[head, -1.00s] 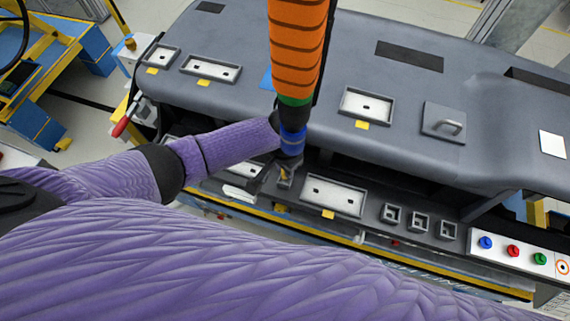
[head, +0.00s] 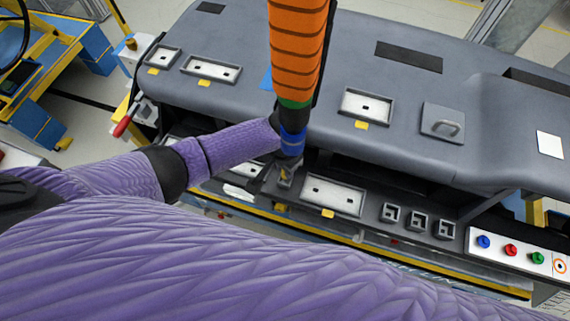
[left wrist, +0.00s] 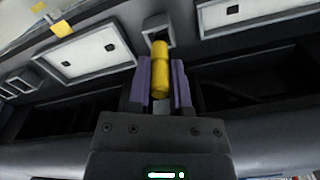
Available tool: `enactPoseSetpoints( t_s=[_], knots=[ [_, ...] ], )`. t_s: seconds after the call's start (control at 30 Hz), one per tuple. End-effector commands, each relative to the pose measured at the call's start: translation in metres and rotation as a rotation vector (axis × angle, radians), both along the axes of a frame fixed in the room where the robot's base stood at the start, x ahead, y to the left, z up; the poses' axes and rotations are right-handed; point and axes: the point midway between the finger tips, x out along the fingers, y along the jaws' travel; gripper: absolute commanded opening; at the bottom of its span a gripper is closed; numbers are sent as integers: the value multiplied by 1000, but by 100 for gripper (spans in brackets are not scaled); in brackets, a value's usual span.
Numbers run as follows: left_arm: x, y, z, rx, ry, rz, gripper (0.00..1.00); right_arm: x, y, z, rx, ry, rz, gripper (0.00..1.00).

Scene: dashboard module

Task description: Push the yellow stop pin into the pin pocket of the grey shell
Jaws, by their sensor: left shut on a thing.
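My left gripper (head: 285,178) is at the lower ledge of the grey dashboard. In the left wrist view its two purple fingers (left wrist: 160,82) are shut on the yellow stop pin (left wrist: 160,84). The pin has a narrower waist, and its far end points at a small square grey pocket (left wrist: 157,28). The pin's end overlaps the pocket's near edge in this view; I cannot tell whether it is inside. In the head view the gripper and wrist hide most of the pin and the pocket. My right gripper is not in view.
A pale recessed panel (head: 333,194) and several small square sockets (head: 416,221) lie right of the gripper on the ledge. The dashboard's upper surface (head: 400,100) overhangs behind. A white strip with coloured buttons (head: 511,250) is at the right. A yellow rail (head: 400,262) runs along the front.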

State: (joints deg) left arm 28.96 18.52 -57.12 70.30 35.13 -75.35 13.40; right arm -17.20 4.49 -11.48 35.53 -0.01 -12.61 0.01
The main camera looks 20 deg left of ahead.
Motion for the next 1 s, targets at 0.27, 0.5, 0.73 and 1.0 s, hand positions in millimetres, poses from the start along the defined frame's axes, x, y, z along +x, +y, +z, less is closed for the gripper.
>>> enactPoseSetpoints(
  t_s=[0.27, 0.5, 0.73, 1.0],
  knots=[
    [0, 0, 1, 0, 0, 0, 0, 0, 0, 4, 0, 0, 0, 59],
    [0, 0, 0, 0, 0, 0, 0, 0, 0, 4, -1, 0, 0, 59],
    [0, 0, -4, 0, 0, 0, 0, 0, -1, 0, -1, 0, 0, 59],
    [0, 0, -11, -1, 0, 0, 0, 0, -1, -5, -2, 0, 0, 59]
  ],
)
